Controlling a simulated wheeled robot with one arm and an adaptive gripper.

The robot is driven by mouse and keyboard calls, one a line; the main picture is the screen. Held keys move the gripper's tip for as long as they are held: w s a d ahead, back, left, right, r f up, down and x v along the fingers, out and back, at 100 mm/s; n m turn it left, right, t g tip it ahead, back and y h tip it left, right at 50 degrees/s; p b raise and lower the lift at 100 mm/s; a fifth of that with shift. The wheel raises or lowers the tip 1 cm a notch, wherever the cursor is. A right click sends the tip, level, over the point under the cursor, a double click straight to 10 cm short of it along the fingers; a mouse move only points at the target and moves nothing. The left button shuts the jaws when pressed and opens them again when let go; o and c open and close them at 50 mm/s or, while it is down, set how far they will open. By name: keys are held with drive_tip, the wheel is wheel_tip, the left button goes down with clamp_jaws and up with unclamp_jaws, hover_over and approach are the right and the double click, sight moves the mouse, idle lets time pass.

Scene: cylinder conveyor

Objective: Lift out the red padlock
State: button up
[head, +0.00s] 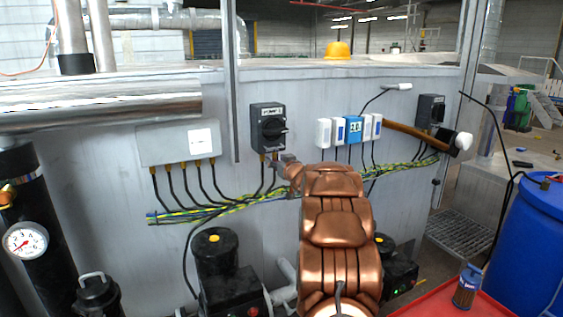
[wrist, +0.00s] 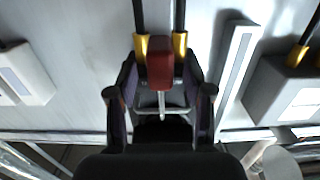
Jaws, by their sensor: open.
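The red padlock (wrist: 160,65) is in the upper middle of the wrist view, with its metal shackle (wrist: 161,108) toward the bottom of that view. My gripper (wrist: 160,72) is open, with one dark finger on each side of the padlock body. Small gaps seem to show between fingers and padlock; contact cannot be told. Two cables with gold glands are right behind the padlock. In the head view my gripper (head: 284,162) is at the lower edge of the dark rotary switch box (head: 267,122) on the grey panel. The padlock is not discernible there.
A grey junction box (head: 178,143) with several cables is left of the switch. White and blue modules (head: 353,129) and a brown-handled hammer (head: 415,132) are to the right. Cable bundles run below. A blue barrel (head: 535,240) and red surface (head: 440,300) are at lower right.

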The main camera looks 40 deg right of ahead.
drive_tip(key=shift+w, duration=0.25)
clamp_jaws()
idle(0.7)
